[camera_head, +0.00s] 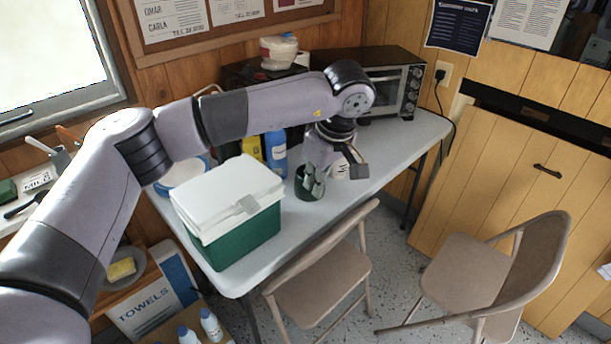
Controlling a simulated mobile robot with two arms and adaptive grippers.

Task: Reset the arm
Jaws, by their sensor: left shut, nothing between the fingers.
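My left arm (250,112) comes in from the left and reaches across above the table. It bends down at the wrist. My left gripper (313,186) points down over the middle of the white table (365,188) and is shut with nothing held. Its fingertips overlap a dark green cup (308,193) in the picture; I cannot tell whether they touch it. A white item behind the gripper is partly hidden. My right gripper is not in view.
A green cooler with a white lid (232,195) stands left of the gripper, with blue and yellow bottles (276,155) behind it. A toaster oven (395,88) stands at the back. Folding chairs (318,285) stand in front. The table's right part is clear.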

